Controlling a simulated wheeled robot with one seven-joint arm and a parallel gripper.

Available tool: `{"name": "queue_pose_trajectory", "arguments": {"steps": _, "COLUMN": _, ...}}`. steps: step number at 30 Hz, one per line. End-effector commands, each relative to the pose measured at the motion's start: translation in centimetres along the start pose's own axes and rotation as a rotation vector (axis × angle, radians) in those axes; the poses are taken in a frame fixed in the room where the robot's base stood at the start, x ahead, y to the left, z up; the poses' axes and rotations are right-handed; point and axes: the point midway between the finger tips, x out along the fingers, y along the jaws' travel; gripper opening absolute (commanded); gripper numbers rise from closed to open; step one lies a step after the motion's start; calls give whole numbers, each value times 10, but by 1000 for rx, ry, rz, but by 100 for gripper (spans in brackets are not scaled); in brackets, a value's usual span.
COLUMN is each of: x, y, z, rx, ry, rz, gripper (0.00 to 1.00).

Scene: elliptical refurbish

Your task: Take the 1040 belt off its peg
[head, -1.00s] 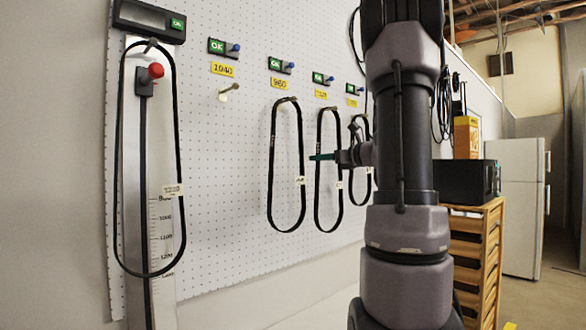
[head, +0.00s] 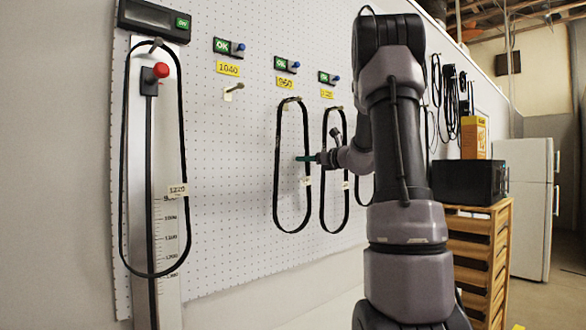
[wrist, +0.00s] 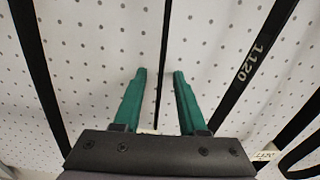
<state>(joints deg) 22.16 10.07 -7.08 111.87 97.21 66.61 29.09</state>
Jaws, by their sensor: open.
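The peg (head: 233,90) under the yellow 1040 label (head: 228,69) is bare; no belt hangs on it. A black belt loop (head: 277,165) hangs on the peg under the 960 label (head: 286,83). Another black loop (head: 323,180) hangs to its right. My gripper (head: 303,158) is at the right strand of the 960-peg belt, about halfway down. In the wrist view my gripper (wrist: 159,72) is open, with a thin dark strand (wrist: 164,45) between its green fingers; contact cannot be told. A strand marked 1120 (wrist: 250,60) is to its right.
A gauge with a ruler (head: 170,235), red knob (head: 161,70) and display (head: 153,17) stands at left, with a long belt (head: 124,165) hanging on it. White pegboard (head: 225,200) lies between. A wooden cabinet (head: 475,255) and black box (head: 468,183) are at right.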

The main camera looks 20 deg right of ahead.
Motion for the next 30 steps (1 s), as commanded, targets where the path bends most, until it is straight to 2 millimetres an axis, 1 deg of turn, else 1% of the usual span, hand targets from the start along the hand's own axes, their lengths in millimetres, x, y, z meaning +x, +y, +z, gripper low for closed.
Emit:
{"name": "queue_pose_trajectory", "arguments": {"steps": 6, "x": 2, "y": 0, "z": 0, "rx": 0, "ry": 0, "rz": -1, "gripper": 41}}
{"name": "queue_pose_trajectory", "arguments": {"steps": 8, "x": 1, "y": 0, "z": 0, "rx": 0, "ry": 0, "rz": -1, "gripper": 18}}
{"name": "queue_pose_trajectory", "arguments": {"steps": 9, "x": 1, "y": 0, "z": 0, "rx": 0, "ry": 0, "rz": -1, "gripper": 3}}
{"name": "queue_pose_trajectory", "arguments": {"steps": 10, "x": 1, "y": 0, "z": 0, "rx": 0, "ry": 0, "rz": -1, "gripper": 0}}
{"name": "queue_pose_trajectory", "arguments": {"steps": 30, "x": 1, "y": 0, "z": 0, "rx": 0, "ry": 0, "rz": -1, "gripper": 0}}
